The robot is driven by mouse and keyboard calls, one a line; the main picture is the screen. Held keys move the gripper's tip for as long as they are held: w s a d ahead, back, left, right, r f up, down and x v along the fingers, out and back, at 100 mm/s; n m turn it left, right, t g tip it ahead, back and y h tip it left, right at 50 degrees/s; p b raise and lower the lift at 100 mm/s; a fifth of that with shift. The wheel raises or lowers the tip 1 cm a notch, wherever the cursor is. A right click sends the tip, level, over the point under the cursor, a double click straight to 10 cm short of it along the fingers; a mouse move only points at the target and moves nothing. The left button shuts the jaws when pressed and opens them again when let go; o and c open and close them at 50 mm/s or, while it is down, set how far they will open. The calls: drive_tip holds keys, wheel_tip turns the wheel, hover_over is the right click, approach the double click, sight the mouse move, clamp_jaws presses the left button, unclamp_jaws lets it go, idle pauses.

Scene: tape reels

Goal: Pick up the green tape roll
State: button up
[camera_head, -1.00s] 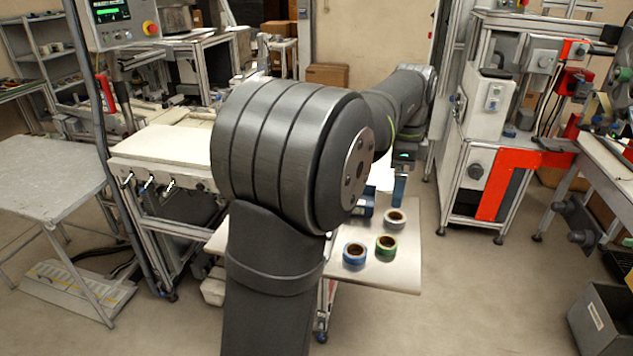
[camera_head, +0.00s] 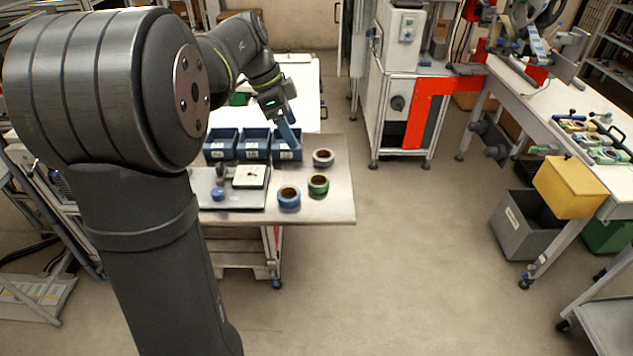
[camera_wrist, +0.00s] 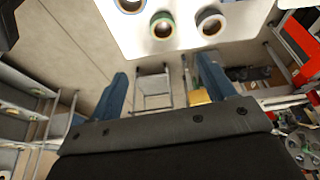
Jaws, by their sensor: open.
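The green tape roll (camera_head: 318,191) lies flat near the right end of the table, and it also shows at the top of the wrist view (camera_wrist: 161,14). A blue tape roll (camera_head: 289,203) lies to its left and a whitish tape roll (camera_head: 323,162) lies behind it. My gripper (camera_head: 290,138) is in the air by the rightmost blue bin, behind and left of the green roll and apart from it. In the wrist view my gripper's blue fingers (camera_wrist: 165,74) are spread wide with nothing between them.
Blue bins (camera_head: 256,154) stand in a row on the table (camera_head: 338,212). A grey tray (camera_head: 240,200) with small items lies left of the rolls. Bare tabletop lies right of the green roll up to the table's edge.

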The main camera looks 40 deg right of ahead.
approach(315, 176)
drive_tip(key=x, duration=0.3)
drive_tip(key=s+x, duration=0.1)
drive_tip(key=x, duration=0.2)
drive_tip(key=a+x, duration=0.1)
drive_tip(key=x, duration=0.2)
drive_tip(key=shift+s+r, duration=0.15)
drive_tip(key=shift+s, duration=0.15)
drive_tip(key=c, duration=1.1)
drive_tip(key=shift+o, duration=0.2)
drive_tip(key=shift+r+h, duration=0.1)
drive_tip(key=shift+h, duration=0.2)
